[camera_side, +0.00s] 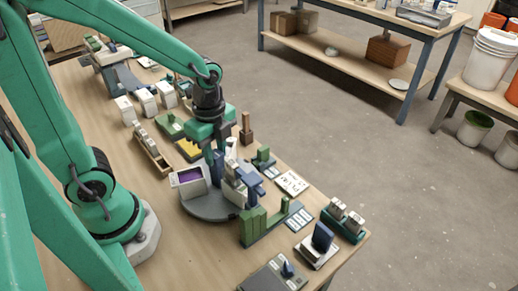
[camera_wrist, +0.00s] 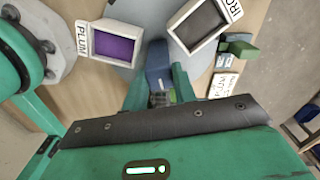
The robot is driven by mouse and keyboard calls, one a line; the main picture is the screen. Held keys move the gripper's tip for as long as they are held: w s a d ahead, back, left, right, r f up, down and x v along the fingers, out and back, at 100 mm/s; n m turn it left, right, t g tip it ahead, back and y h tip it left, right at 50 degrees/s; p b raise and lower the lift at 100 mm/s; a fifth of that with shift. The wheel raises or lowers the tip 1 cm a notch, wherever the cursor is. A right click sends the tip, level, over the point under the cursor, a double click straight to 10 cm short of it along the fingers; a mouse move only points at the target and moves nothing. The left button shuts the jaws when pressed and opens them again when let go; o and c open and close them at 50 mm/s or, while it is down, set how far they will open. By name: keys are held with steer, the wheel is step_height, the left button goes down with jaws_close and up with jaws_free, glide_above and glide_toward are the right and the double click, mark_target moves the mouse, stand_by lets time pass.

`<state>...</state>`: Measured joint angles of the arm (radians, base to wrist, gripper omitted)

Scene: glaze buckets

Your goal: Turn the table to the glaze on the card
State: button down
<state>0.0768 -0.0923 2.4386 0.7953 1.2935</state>
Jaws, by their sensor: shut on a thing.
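A round grey turntable (camera_side: 200,212) stands on the wooden bench below my gripper (camera_side: 217,152). It carries square white buckets. One bucket with purple glaze (camera_side: 189,177) faces the left, and in the wrist view its label reads PLUM (camera_wrist: 82,40). A second bucket with dark grey-brown glaze (camera_wrist: 200,25) has a label that starts IRO. My gripper (camera_wrist: 160,93) points down and is shut on a blue upright handle (camera_wrist: 157,62) between the buckets. The buckets' far sides are partly hidden. A white card (camera_side: 292,183) lies to the right; its print is too small to read surely.
Green blocks (camera_side: 262,220) stand close to the turntable's front right, and a green-and-blue piece (camera_side: 263,160) behind right. A wooden rack (camera_side: 152,152) and several white blocks (camera_side: 145,103) are at the left. A dark blue block on a white base (camera_side: 320,242) stands near the bench's edge.

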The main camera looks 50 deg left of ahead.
steer(key=n, duration=0.5)
steer(key=shift+n, duration=0.3)
stand_by(0.4)
steer(key=n, duration=0.5)
steer(key=shift+n, duration=1.8)
steer(key=shift+n, duration=1)
steer(key=n, duration=0.5)
steer(key=shift+r, duration=0.1)
